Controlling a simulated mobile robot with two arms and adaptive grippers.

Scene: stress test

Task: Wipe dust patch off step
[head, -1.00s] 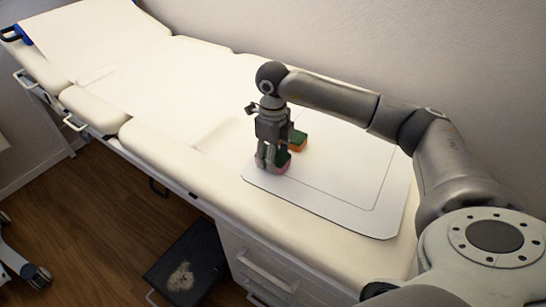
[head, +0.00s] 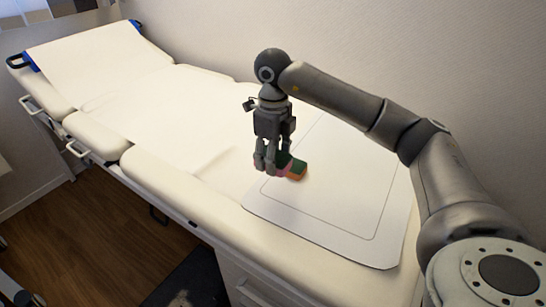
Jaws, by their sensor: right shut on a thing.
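My right gripper (head: 266,168) points down over the white tray (head: 330,225) on the couch. It is shut on a pink sponge-like block with a green top (head: 283,166), mostly hidden by the fingers. A second block, orange with a green top (head: 297,171), sits on the tray just right of it; in this view the two overlap. The dark step (head: 205,272) stands on the floor below the couch, partly cut off by the lower edge. A pale dust patch (head: 180,300) shows on it at that edge. My left gripper is not in view.
The long cream couch (head: 150,110) runs along the wall, its padded side and drawers (head: 250,285) standing beside the step. Metal handles (head: 77,149) stick out from the couch's side. Wooden floor (head: 100,225) left of the step is open.

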